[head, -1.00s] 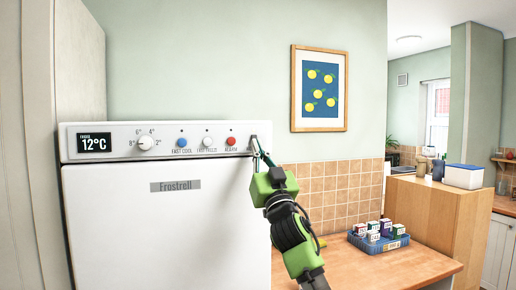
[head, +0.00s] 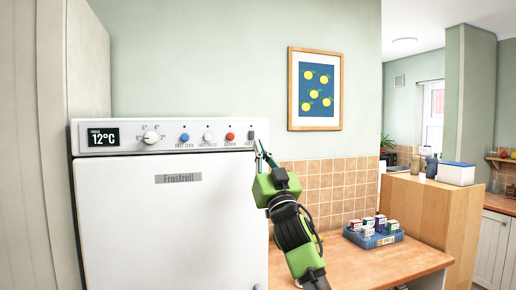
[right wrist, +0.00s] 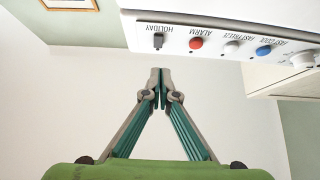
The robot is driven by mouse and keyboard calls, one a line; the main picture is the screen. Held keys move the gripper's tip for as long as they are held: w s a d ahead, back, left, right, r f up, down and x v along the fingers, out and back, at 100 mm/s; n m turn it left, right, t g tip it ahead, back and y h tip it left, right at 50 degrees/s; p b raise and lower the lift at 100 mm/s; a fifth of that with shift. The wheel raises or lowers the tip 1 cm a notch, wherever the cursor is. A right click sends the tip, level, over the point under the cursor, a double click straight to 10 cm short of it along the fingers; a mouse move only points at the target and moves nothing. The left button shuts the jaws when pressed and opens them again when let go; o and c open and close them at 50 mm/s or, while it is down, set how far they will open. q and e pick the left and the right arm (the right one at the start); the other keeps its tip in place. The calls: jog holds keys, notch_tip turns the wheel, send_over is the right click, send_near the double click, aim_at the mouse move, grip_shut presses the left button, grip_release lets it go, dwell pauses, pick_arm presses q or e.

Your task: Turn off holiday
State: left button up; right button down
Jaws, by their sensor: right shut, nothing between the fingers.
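The white Frostrell fridge (head: 165,215) has a control panel along its top. The small dark holiday switch (head: 251,136) is at the panel's right end. It also shows in the right wrist view (right wrist: 158,41), upside down, beside the label HOLIDAY. I cannot tell its on or off position. My right gripper (head: 261,150) is shut and empty, its tips just right of and below the switch in the head view. In the right wrist view the closed fingertips (right wrist: 160,75) are apart from the switch. My left gripper is not in view.
The panel has a 12°C display (head: 103,137), a dial (head: 151,137), and blue (head: 184,138), white (head: 208,137) and red ALARM (head: 230,137) buttons. A wooden counter (head: 350,262) with a blue tray (head: 372,241) of small boxes stands right of the fridge.

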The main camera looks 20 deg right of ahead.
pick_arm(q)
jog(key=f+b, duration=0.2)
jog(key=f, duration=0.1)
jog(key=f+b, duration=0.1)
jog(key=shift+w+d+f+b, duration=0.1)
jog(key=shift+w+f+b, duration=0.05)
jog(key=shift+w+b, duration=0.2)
pick_arm(e)
jog(key=s+f, duration=0.3)
jog(key=f, duration=0.5)
jog(key=shift+s+d, duration=0.3)
